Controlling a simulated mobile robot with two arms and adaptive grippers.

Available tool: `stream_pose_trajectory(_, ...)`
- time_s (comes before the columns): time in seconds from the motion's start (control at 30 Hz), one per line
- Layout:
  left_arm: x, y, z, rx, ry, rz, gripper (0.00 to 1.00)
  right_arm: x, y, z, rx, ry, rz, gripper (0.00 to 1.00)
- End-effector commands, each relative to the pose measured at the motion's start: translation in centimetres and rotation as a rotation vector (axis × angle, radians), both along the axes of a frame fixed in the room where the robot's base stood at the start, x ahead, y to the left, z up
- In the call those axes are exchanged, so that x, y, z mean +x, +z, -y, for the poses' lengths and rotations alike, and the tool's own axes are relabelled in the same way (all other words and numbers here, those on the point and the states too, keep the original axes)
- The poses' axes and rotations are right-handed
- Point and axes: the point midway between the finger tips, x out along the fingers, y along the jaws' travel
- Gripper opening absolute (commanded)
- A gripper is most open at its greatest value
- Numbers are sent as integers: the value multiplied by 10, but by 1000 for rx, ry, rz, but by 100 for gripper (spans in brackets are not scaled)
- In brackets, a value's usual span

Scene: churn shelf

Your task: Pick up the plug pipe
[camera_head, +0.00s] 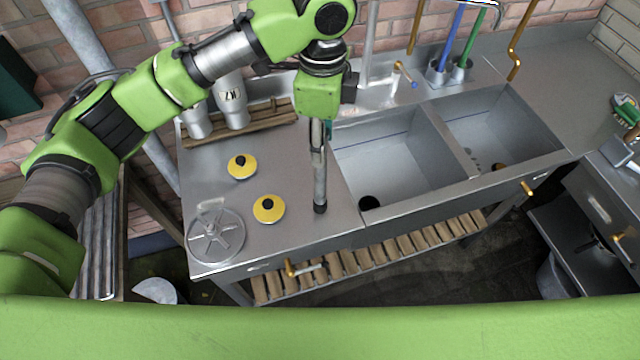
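The plug pipe (319,180) is a slim grey metal tube with a black lower end. It looks upright on the steel counter, left of the sink; I cannot tell whether its lower end touches the counter. My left gripper (317,140) points down at the upper part of the pipe, and the arm's green wrist hides the pipe's top. The fingers are dark and narrow against the pipe, so whether they are closed on it is unclear. My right gripper is out of view.
Two yellow discs with black knobs (268,208) and a metal spoked wheel (215,236) lie on the counter to the left. Metal churns (232,103) stand on a wooden rack (262,118) behind. The double sink (395,150) is on the right, with a tap (402,72) behind it.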

Motion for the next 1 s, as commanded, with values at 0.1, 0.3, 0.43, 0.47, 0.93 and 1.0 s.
stream_pose_trajectory(0.1,-1,-12,-4,2,2,-5,37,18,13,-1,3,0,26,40)
stream_pose_trajectory(0.3,0,-42,-5,2,1,-4,37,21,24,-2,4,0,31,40)
stream_pose_trajectory(0.43,0,-50,-5,0,0,-1,37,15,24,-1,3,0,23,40)
stream_pose_trajectory(0.47,1,-50,-5,0,0,-1,37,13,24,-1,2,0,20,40)
stream_pose_trajectory(0.93,1,-49,-4,0,0,0,0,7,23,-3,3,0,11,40)
stream_pose_trajectory(1.0,1,-49,-4,0,0,0,0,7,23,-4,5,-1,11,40)
